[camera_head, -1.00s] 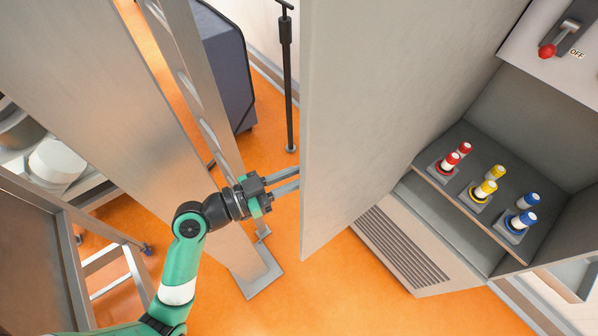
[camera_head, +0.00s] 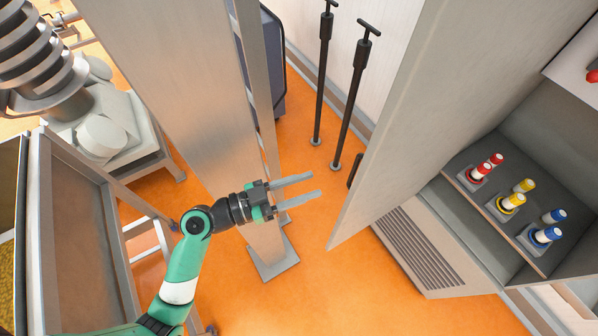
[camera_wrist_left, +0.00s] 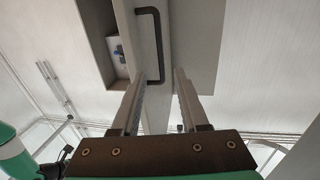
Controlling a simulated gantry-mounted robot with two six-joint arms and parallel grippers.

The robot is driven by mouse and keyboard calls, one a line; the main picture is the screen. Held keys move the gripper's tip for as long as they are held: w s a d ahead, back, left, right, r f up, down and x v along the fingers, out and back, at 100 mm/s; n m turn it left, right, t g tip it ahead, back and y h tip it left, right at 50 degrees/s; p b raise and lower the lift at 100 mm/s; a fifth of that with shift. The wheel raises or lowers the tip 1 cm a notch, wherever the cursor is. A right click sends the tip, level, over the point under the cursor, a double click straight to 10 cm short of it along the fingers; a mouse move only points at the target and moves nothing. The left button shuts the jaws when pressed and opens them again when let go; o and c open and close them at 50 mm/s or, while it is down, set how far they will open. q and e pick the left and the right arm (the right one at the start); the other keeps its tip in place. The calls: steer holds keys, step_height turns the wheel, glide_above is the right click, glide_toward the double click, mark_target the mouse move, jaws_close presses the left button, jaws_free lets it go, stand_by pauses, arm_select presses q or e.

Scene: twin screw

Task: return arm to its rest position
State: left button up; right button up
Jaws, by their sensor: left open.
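My left arm (camera_head: 184,268) is green and black and reaches up from the bottom left of the head view. Its gripper (camera_head: 314,185) is open and empty, with its fingers pointing right, short of the grey cabinet door (camera_head: 450,100). The door stands swung open, and a gap of orange floor shows between the fingertips and its edge. In the left wrist view the two fingers (camera_wrist_left: 159,78) stand apart. A black bar handle (camera_wrist_left: 151,45) shows beyond and between them, and I see nothing held. My right gripper is not in view.
A metal post (camera_head: 275,262) stands close behind my left gripper. A brown-panelled frame (camera_head: 75,240) stands left of the arm.

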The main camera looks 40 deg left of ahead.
arm_select(q)
steer(key=shift+s+a, duration=0.15)
steer(key=shift+s, duration=0.15)
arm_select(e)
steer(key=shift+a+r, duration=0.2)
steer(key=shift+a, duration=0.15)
arm_select(q)
steer(key=shift+w, duration=0.1)
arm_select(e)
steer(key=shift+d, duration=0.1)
